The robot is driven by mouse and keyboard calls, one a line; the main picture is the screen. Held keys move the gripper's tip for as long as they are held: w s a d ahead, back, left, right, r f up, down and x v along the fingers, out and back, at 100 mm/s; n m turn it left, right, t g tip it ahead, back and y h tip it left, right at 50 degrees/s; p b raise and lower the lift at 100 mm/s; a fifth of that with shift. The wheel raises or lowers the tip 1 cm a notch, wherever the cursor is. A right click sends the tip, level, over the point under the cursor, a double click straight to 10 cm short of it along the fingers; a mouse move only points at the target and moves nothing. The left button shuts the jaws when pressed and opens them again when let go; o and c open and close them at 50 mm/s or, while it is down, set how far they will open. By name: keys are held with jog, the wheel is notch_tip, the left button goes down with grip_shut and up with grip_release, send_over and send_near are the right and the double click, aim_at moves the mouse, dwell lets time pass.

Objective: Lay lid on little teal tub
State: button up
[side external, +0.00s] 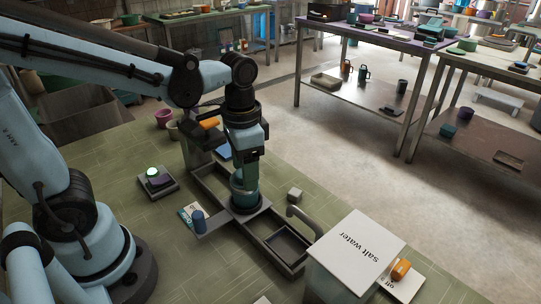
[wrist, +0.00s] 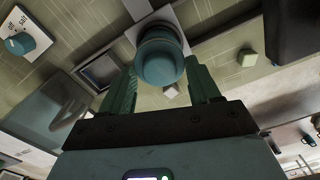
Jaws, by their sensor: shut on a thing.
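My gripper (side external: 245,181) points straight down over a grey square plate (side external: 262,203) in the long dark frame. In the wrist view, my gripper (wrist: 160,78) has its two teal-green fingers on either side of a round teal piece with a knob-like top, apparently the lid (wrist: 160,68). The fingers are shut on it. In the side view, teal shows low between the fingers and plate, and lid and tub cannot be told apart. Whether they touch cannot be told.
A white box marked "salt water" (side external: 358,250) and a bent grey pipe (side external: 305,220) stand to the right. A blue knob (side external: 198,221) is near the plate's left. A small grey block (side external: 295,194) and a device with a green light (side external: 153,175) lie on the green bench.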

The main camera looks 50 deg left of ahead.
aim_at(239, 170)
jog(key=shift+f, duration=0.5)
dwell(1.3)
jog(key=o, duration=1.3)
jog(key=shift+c, duration=0.2)
jog(key=shift+r, duration=3.5)
jog(key=shift+s, duration=0.1)
jog(key=n+t, duration=0.1)
jog(key=a+f+t, duration=0.1)
jog(key=t, duration=0.1)
jog(key=shift+s+a+f+n, duration=0.15)
jog(key=shift+f+n, duration=0.1)
jog(key=shift+n, duration=0.15)
jog(key=t, duration=0.1)
jog(key=f+n+t, duration=0.1)
jog(key=shift+a+t, duration=0.3)
jog(key=shift+a, duration=0.1)
jog(key=shift+a+f+n+t, duration=0.15)
jog(key=shift+a+n+t, duration=0.1)
jog(key=shift+n+t, duration=0.4)
